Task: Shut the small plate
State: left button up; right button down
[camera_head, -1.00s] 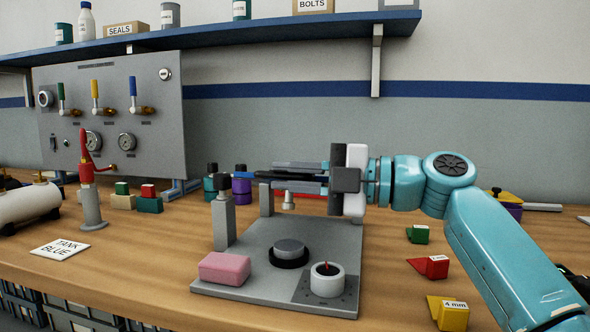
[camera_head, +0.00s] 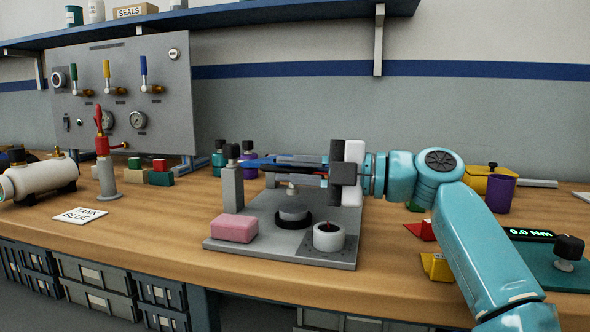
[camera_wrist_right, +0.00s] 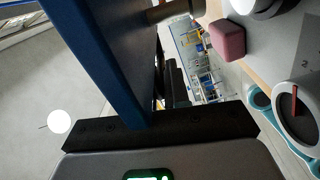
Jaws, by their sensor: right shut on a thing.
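My right gripper (camera_head: 285,166) reaches in from the right, above the back of a grey fixture plate (camera_head: 268,232). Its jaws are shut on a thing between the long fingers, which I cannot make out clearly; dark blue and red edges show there. The fingertips are close to the black-capped posts (camera_head: 233,186). A small darker square plate (camera_head: 309,253) lies at the fixture's front right, with a white cup (camera_head: 328,237) on it. In the right wrist view a broad blue bar (camera_wrist_right: 105,60) runs beside the jaws. I cannot tell which part is the small plate. My left gripper is not in view.
A pink block (camera_head: 234,228) and a grey disc on a black ring (camera_head: 293,213) sit on the fixture. A torque display (camera_head: 530,234) and coloured blocks stand at the right. A valve panel (camera_head: 120,100) and a white tank (camera_head: 40,181) are at left. Front-left bench is mostly clear.

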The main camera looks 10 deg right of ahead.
jog(key=c, duration=1.2)
grip_release()
jog(key=shift+w, duration=0.1)
jog(key=v, duration=1.6)
jog(key=shift+d+f, duration=0.1)
jog(key=shift+d, duration=0.15)
